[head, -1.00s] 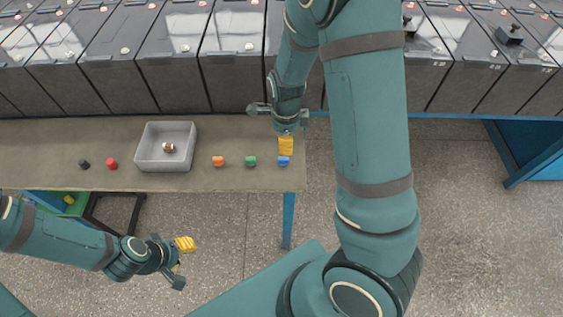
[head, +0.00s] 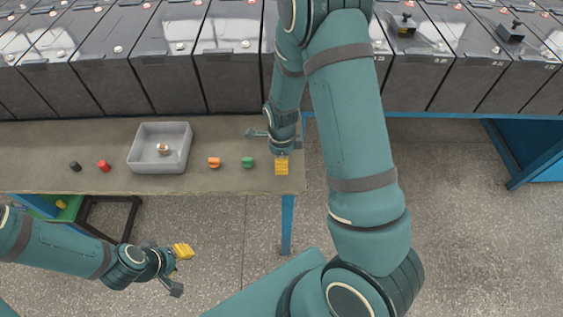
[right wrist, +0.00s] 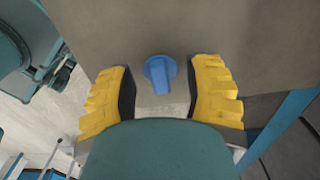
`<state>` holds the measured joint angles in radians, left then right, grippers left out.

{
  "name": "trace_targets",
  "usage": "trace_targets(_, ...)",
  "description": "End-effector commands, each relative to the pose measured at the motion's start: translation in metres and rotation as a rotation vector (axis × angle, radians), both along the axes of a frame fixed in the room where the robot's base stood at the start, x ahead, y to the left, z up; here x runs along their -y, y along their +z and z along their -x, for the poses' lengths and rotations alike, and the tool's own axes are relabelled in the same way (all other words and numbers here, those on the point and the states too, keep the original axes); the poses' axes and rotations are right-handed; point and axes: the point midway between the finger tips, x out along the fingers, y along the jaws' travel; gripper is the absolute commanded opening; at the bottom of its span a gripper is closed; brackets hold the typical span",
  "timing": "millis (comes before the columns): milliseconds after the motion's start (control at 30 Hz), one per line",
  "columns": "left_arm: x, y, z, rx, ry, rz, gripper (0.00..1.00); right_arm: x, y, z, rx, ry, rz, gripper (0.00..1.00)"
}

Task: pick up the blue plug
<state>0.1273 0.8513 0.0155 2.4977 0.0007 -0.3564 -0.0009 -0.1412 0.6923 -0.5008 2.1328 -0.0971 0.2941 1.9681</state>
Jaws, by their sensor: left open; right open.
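The blue plug (right wrist: 160,73) stands near the table's edge. In the right wrist view it lies between the two yellow fingertips of my right gripper (right wrist: 163,95), with a gap on each side. In the head view my right gripper (head: 282,166) is over the right end of the table and hides the blue plug. The right gripper is open and empty. My left gripper (head: 183,252) is open and empty, over the floor in front of the table.
On the table (head: 225,182) stand a green plug (head: 247,162), an orange plug (head: 214,162), a red plug (head: 104,165) and a black plug (head: 75,166). A grey tray (head: 143,167) holds a small copper-and-white part (head: 163,149). Battery rows (head: 160,60) stand behind.

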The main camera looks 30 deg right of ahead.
Motion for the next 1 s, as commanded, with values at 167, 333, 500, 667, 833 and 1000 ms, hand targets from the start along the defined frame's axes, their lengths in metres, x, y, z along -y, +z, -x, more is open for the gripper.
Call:
trace_targets(167,0.0,0.001,0.0,0.0,0.0,0.0,0.39,0.0,0.001,0.0,0.001,0.0,0.001,0.23)
trace_targets(333,0.0,0.001,0.0,0.0,0.0,0.0,0.39,0.0,0.001,0.0,0.001,0.0,0.001,0.0)
trace_targets(500,0.0,0.001,0.0,0.0,0.0,0.0,0.39,0.0,0.001,0.0,0.001,-0.001,0.001,0.0)
trace_targets(667,0.0,0.002,0.0,-0.001,0.0,0.0,0.39,0.0,0.005,0.0,0.002,0.0,0.0,0.0)
trace_targets(833,0.0,0.012,0.002,-0.005,-0.001,0.001,0.39,0.0,0.031,-0.001,0.004,-0.001,0.0,0.0)
trace_targets(1000,0.001,0.025,0.004,-0.011,-0.002,0.003,0.39,-0.001,0.066,-0.001,0.005,0.0,0.0,0.0)
